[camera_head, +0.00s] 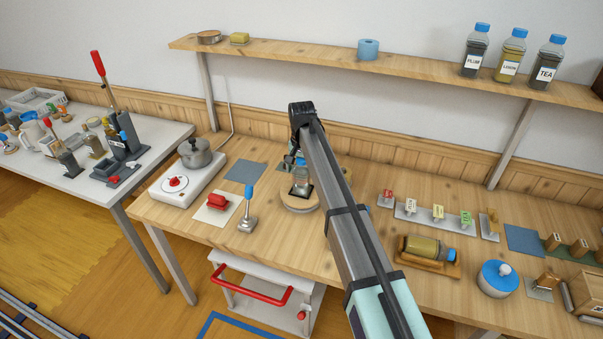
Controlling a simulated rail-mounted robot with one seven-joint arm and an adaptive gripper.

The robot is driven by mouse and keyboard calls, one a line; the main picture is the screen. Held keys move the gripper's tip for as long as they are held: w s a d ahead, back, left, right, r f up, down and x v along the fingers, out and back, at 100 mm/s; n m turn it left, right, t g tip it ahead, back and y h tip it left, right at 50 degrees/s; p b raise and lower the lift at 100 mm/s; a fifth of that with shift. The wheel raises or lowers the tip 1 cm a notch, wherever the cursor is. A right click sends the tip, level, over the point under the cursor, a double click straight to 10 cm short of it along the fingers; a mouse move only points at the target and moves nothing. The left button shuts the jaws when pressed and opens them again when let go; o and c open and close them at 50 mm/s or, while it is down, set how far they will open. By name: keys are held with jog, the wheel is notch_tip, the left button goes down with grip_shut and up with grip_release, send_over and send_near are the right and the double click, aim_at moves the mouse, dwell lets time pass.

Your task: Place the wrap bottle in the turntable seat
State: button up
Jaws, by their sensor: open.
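A clear bottle with a blue cap and dark lower part (302,185) stands upright on the round wooden turntable (300,208), left of the table's middle. I cannot tell whether its base sits fully in the seat. My gripper (297,156) is at the dark arm end, just above and behind this bottle; its fingers are small and partly hidden by my forearm. It looks open, and I cannot tell whether it touches the cap. Another bottle, with yellow-brown contents (424,246), lies on its side in a wooden cradle (408,267) right of my arm.
A hand press with a blue handle (248,210) stands left of the turntable. A pot (195,154) sits on a hotplate farther left. Labelled bottles (510,57) stand on the upper shelf (425,66).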

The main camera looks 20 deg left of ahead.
notch_tip(320, 180, up, 11)
jog(key=shift+r+b, duration=0.1)
jog(key=shift+b, duration=1)
